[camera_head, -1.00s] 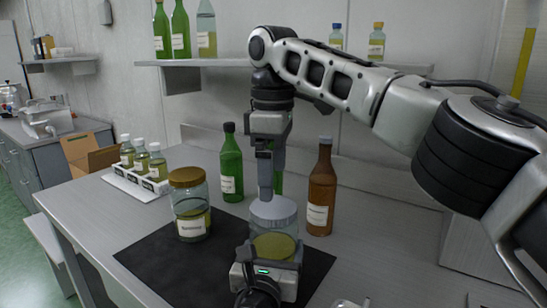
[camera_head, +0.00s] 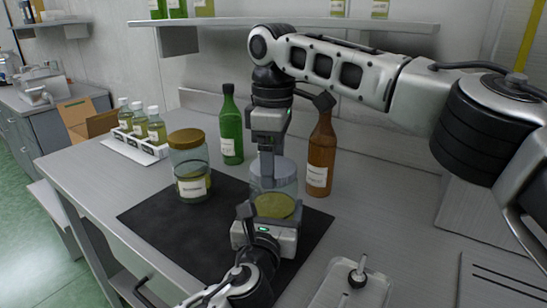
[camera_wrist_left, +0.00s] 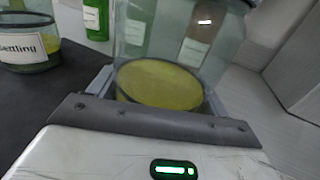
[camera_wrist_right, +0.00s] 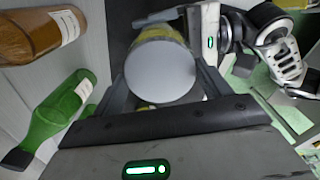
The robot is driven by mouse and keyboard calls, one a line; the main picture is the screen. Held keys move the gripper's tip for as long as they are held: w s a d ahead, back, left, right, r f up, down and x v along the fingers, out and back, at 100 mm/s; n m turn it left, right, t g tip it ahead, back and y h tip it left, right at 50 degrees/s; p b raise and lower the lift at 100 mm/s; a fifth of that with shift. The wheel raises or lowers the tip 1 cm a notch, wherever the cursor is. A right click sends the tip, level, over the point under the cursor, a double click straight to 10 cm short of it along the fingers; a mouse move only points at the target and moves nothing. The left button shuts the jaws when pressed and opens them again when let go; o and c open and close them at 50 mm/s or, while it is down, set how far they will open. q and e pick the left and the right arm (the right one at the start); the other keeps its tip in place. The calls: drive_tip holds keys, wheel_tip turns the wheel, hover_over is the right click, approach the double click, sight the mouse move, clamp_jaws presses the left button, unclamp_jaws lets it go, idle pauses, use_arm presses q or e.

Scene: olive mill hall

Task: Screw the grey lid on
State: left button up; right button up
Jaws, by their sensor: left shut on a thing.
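The grey lid (camera_wrist_right: 162,72) is a flat round disc at the top of a clear glass jar (camera_head: 288,180). Whether it is seated straight or threaded cannot be told. The jar stands upright with yellow-green oil low in it, also in the left wrist view (camera_wrist_left: 160,85). My left gripper (camera_head: 268,228) is shut on the jar low down, from the front. My right gripper (camera_head: 267,178) points straight down from above. Its fingers stand apart on either side of the lid in the right wrist view; contact with the lid is not clear.
A gold-lidded jar (camera_head: 189,165) stands left on the black mat (camera_head: 150,215). A green bottle (camera_head: 231,130) and a brown bottle (camera_head: 321,155) stand behind. A rack (camera_head: 135,147) of small bottles is at the back left. A tray (camera_head: 335,285) lies front right.

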use_arm(q)
drive_tip(key=shift+f, duration=0.1)
use_arm(e)
drive_tip(key=o, duration=1.1)
drive_tip(key=shift+r, duration=3.75)
use_arm(q)
drive_tip(key=o, duration=1.9)
drive_tip(key=s+a, duration=0.1)
drive_tip(key=s, duration=0.4)
drive_tip(key=s+a, duration=0.1)
drive_tip(key=s, duration=0.4)
drive_tip(key=s+a, duration=0.1)
drive_tip(key=s, duration=0.4)
drive_tip(key=shift+s, duration=0.2)
drive_tip(key=shift+s+a, duration=0.1)
drive_tip(key=shift+s, duration=0.05)
use_arm(e)
drive_tip(key=shift+r, duration=0.1)
